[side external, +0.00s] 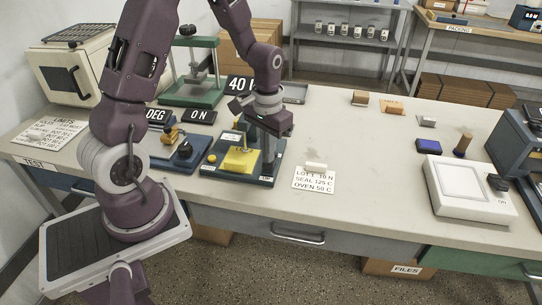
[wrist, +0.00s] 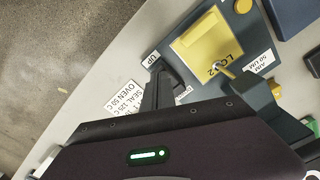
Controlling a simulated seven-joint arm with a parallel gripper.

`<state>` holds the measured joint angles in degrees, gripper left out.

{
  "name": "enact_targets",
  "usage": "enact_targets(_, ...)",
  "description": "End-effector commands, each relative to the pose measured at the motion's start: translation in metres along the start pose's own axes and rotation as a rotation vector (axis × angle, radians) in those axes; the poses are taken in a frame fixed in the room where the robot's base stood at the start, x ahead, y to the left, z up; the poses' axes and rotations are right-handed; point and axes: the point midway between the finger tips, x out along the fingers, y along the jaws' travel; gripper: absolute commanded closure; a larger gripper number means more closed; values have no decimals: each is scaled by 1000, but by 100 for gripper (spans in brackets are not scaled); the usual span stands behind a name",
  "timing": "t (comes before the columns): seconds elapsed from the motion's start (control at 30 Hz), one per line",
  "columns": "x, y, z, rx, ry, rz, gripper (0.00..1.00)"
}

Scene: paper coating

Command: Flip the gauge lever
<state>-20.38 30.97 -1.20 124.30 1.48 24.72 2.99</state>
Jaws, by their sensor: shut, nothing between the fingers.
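The gauge (side external: 208,158) has a dark blue base with a yellow plate (side external: 239,160) and a yellow round knob. An "UP" label (wrist: 152,57) sits at the base's edge, and another small label is partly hidden. My gripper (side external: 268,174) is shut and points down at the base's right end, beside the yellow plate. It also shows in the wrist view (wrist: 156,70), close to the "UP" label. I cannot clearly make out the lever there; contact is unclear.
A lot card (side external: 314,180) lies right of the gauge. A second blue device (side external: 170,153) with brass parts stands at its left, with "DEG" and "ON" signs behind. A white scale (side external: 470,190) is far right. The middle of the table is mostly clear.

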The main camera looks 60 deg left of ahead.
Motion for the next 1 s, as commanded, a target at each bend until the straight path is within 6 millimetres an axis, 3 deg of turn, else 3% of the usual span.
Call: enact_targets(1.0,14,0,0,0,2,0,100)
